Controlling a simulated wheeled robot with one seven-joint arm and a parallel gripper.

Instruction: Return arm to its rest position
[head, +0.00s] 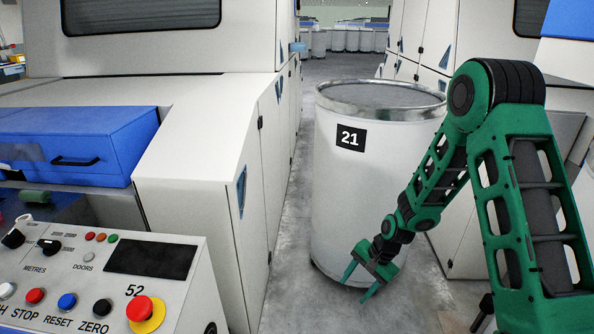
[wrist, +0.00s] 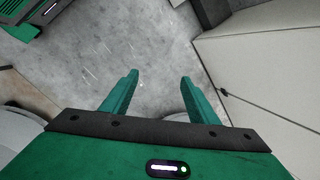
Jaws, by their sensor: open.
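My green arm stands at the right of the head view, bent at a high elbow, with its forearm reaching down and to the left. My gripper (head: 357,285) hangs low in front of the white drum numbered 21 (head: 345,210). Its two green fingers are apart with nothing between them. In the wrist view, my gripper (wrist: 158,88) also shows open and empty, with bare grey floor (wrist: 150,45) beyond the fingertips. I cannot tell from the head view how far the gripper is from the drum.
A control panel (head: 75,262) with buttons and a red knob (head: 140,308) stands at the front left. White machine cabinets (head: 262,150) line the left, and more cabinets (head: 420,35) stand at the right. Several drums stand far back. Grey floor is clear left of the drum.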

